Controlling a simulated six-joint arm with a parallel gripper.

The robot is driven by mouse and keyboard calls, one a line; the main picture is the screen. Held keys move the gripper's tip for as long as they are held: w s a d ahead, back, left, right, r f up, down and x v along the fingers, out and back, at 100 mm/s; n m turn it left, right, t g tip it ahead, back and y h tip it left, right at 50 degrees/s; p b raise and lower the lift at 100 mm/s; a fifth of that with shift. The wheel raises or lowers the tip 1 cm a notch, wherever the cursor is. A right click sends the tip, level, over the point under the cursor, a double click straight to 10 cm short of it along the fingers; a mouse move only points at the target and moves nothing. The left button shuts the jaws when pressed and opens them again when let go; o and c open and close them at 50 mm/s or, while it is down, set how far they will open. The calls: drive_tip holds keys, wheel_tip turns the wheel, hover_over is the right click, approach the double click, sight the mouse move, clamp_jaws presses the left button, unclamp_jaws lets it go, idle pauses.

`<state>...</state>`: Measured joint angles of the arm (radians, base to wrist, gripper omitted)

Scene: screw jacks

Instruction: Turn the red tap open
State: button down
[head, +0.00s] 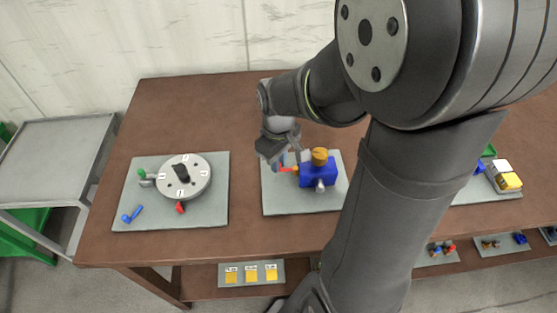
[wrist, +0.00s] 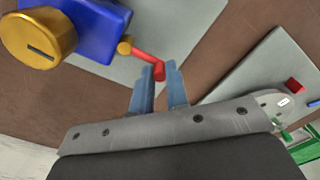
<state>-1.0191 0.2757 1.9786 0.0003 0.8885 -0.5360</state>
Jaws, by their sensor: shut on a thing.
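A red lever (wrist: 145,56) sticks out from a small orange hub on a blue block (wrist: 90,28). The lever also shows in the head view (head: 288,168), left of the blue block (head: 318,174). My gripper (wrist: 160,68) is shut on the lever's outer end, with one blue-grey finger on each side. In the head view my gripper (head: 281,158) reaches down to the lever from behind. An orange slotted knob (wrist: 40,38) sits on the block. Another red handle (head: 180,207) is on the left board, beside a grey dial.
The left board (head: 215,210) carries the numbered dial (head: 197,168), a green handle (head: 141,173) and a blue handle (head: 131,216). Bare brown table (head: 245,200) separates it from the middle board (head: 285,202). My arm hides much of the right side.

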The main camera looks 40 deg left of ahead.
drive_tip(key=c, duration=1.4)
unclamp_jaws()
wheel_tip(320, 180, up, 17)
drive_tip(key=shift+r, duration=0.2)
wheel_tip(320, 180, down, 18)
drive_tip(key=shift+r, duration=0.25)
drive_tip(key=shift+r, duration=0.1)
